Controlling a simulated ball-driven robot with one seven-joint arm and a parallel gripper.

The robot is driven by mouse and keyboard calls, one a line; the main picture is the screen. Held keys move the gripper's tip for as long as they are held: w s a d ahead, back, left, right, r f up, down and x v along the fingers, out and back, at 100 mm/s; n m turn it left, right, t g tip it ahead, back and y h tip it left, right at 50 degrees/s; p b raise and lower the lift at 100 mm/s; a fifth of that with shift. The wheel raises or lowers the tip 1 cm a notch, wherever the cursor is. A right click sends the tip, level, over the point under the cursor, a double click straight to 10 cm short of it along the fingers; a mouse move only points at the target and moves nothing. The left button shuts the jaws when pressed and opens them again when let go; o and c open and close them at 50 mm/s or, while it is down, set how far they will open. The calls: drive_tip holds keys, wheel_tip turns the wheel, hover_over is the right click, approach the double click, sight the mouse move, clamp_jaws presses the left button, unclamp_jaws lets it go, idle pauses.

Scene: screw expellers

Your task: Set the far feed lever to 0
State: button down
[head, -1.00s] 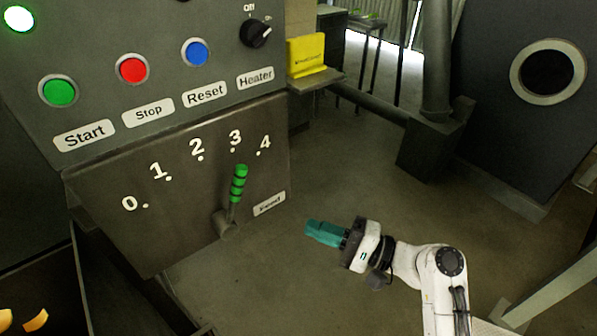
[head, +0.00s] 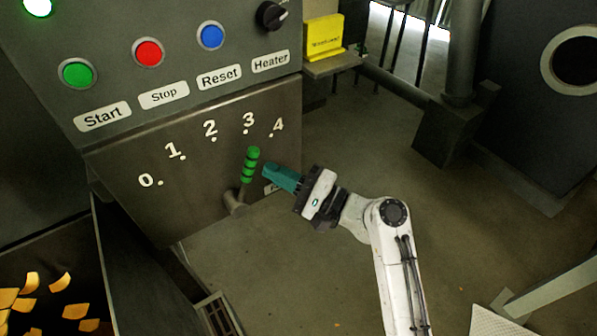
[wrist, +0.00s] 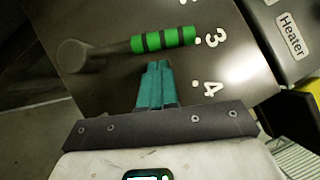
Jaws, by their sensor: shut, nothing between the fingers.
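The feed lever (head: 250,165) has a green grip with dark bands and a grey pivot, and stands on the dark dial plate below the marks 0 to 4. It points near the 3 mark (head: 248,121). The 0 mark (head: 147,180) is at the plate's left. My gripper (head: 267,171) has teal fingers, is shut and empty, and is just right of the lever on its 4 side. In the wrist view the green grip (wrist: 163,40) lies across the picture beyond my fingertips (wrist: 157,64); a small gap shows between them.
Above the dial are the green Start (head: 77,73), red Stop (head: 149,53) and blue Reset (head: 210,35) buttons and the Heater knob (head: 272,15). A yellow block (head: 323,38) is on a ledge behind. A bin with orange pieces (head: 60,282) is at lower left.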

drive_tip(key=shift+s+a+r, duration=0.2)
drive_tip(key=shift+s+a, duration=0.05)
drive_tip(key=shift+a, duration=0.3)
drive_tip(key=shift+r, duration=0.1)
